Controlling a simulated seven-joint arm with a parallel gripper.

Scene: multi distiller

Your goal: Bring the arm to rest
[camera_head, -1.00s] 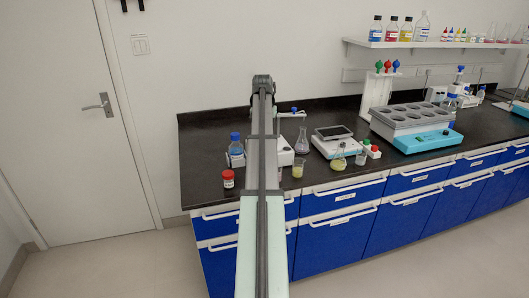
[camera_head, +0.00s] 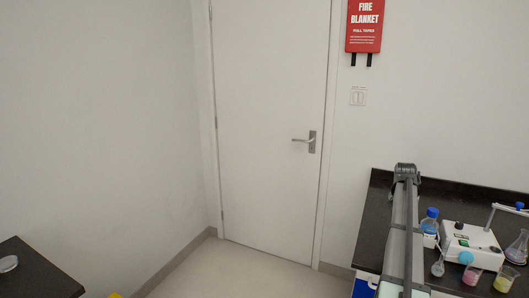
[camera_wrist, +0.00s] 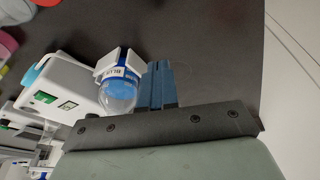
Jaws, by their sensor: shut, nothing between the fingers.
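My arm (camera_head: 402,225) stretches across the left part of the black bench in the head view. In that view my gripper cannot be made out past the end of the arm. In the wrist view my gripper (camera_wrist: 159,72) shows its blue fingers together, with nothing between them. A clear round vessel with blue contents (camera_wrist: 118,92) appears just left of the fingers, beside a white device (camera_wrist: 72,88). Whether the fingers touch the vessel cannot be told.
A blue-capped bottle (camera_head: 430,222), a white device (camera_head: 470,244), a pink beaker (camera_head: 472,275) and a yellow beaker (camera_head: 505,279) stand right of my arm. A door (camera_head: 270,130) is behind open floor. Another dark bench (camera_head: 35,275) is at lower left.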

